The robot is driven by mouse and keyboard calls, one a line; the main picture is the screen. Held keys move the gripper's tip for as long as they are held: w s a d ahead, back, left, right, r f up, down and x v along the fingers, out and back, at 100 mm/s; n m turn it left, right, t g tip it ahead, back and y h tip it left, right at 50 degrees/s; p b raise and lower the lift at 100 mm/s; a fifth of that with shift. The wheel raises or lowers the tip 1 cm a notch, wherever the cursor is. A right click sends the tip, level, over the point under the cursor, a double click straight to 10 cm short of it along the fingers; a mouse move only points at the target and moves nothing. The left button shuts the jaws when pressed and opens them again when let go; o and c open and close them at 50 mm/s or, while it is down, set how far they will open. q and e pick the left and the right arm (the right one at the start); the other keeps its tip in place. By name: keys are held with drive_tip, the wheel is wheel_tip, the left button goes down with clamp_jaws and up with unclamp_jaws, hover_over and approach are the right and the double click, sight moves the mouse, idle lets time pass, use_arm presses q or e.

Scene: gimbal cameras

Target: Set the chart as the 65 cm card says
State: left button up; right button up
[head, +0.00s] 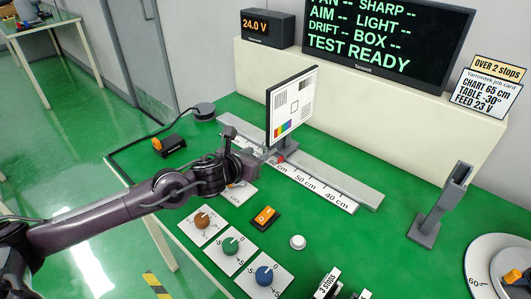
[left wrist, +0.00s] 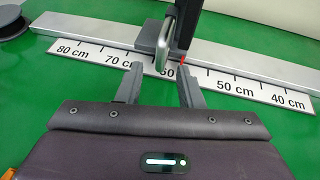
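The chart (head: 291,107) is a white panel with test patterns, upright on a carriage that sits on the grey rail (head: 340,184). The carriage's grey block (left wrist: 148,38) and metal handle (left wrist: 165,46) show in the left wrist view. Its red pointer (left wrist: 183,60) is near the 60 cm mark on the white scale (left wrist: 210,80); a finger partly hides that label. My left gripper (left wrist: 160,80) is open and empty, just in front of the handle, with its fingers apart from it. The job card (head: 486,94) reads chart 65 cm, table -30°, feed 23 V. My right gripper is out of view.
The screen (head: 390,35) says test ready and the meter (head: 267,27) reads 24.0 V. Brown (head: 202,222), green (head: 231,246) and blue (head: 264,275) knobs stand in front. A grey stand (head: 440,205) and round turntable (head: 480,275) are at the right.

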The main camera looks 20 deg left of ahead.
sight(264, 151)
use_arm(q)
drive_tip(key=x, duration=0.6)
drive_tip(key=shift+c, duration=0.2)
clamp_jaws()
drive_tip(key=shift+f, duration=0.1)
